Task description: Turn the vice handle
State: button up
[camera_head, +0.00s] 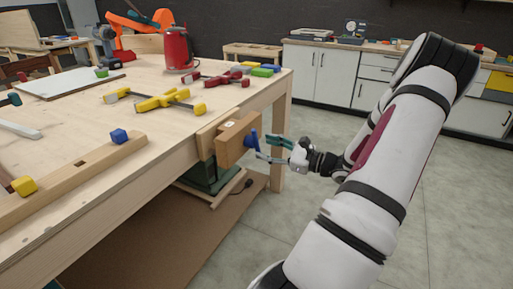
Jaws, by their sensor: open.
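The wooden vice (232,141) is fixed to the right edge of the workbench (175,163). Its blue handle (251,140) sticks out from the vice's outer face, towards my gripper. My gripper (267,149) is open just right of the handle. One finger is above and one below, both pointing left at the handle. The lower fingertip is close to the lower end of the handle. I cannot tell whether it touches. My white arm comes in from the right.
A dark green box (205,177) sits under the bench edge. White cabinets (335,75) stand along the back wall. The grey floor right of the bench is clear.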

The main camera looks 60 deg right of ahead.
aim_at(259, 145)
jog(key=shift+w+a+b, duration=0.2)
jog(key=shift+w+b, duration=0.1)
jog(key=shift+w, duration=1.8)
jog(key=c, duration=1.1)
